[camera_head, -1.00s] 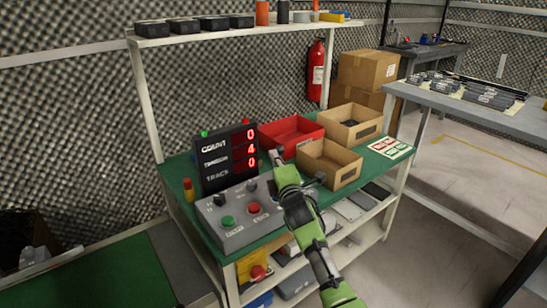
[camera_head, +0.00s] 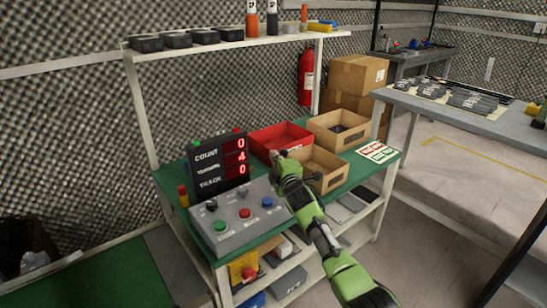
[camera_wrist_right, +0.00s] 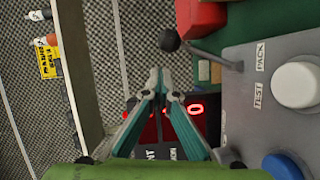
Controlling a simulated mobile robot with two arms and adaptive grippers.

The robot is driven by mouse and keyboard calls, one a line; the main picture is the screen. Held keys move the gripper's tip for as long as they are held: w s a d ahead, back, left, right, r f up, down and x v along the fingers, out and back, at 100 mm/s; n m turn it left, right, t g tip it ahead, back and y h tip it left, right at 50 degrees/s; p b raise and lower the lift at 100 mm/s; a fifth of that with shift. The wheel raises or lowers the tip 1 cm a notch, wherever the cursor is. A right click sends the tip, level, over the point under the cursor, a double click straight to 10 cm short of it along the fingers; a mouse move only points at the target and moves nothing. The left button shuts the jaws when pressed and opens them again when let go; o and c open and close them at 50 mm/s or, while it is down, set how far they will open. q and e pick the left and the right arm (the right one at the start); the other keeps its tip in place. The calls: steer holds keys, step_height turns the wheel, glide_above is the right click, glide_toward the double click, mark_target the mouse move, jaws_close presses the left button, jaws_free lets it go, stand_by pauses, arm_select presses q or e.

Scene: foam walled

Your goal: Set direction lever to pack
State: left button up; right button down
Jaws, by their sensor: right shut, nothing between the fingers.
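The direction lever (camera_wrist_right: 205,54) shows in the right wrist view as a thin rod with a black ball end. It comes from the edge of the grey control box, beside the labels PACK (camera_wrist_right: 260,54) and TEST (camera_wrist_right: 259,94). The ball lies beyond the fingertips, with a visible gap in the picture. My right gripper (camera_wrist_right: 160,77) is shut and empty. In the head view my right gripper (camera_head: 277,155) is over the bench near the red bin, right of the control box (camera_head: 235,238). I cannot make out the lever there. My left gripper is out of view.
The counter display (camera_head: 222,160) stands behind the control box, which carries green (camera_head: 219,226), red (camera_head: 245,213) and blue (camera_head: 267,202) buttons. A red bin (camera_head: 268,142) and cardboard bins (camera_head: 335,183) stand close to my right arm. A shelf (camera_head: 190,47) spans above.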

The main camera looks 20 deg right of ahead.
steer(key=s, duration=1.2)
steer(key=shift+a+r, duration=0.3)
steer(key=shift+r, duration=0.05)
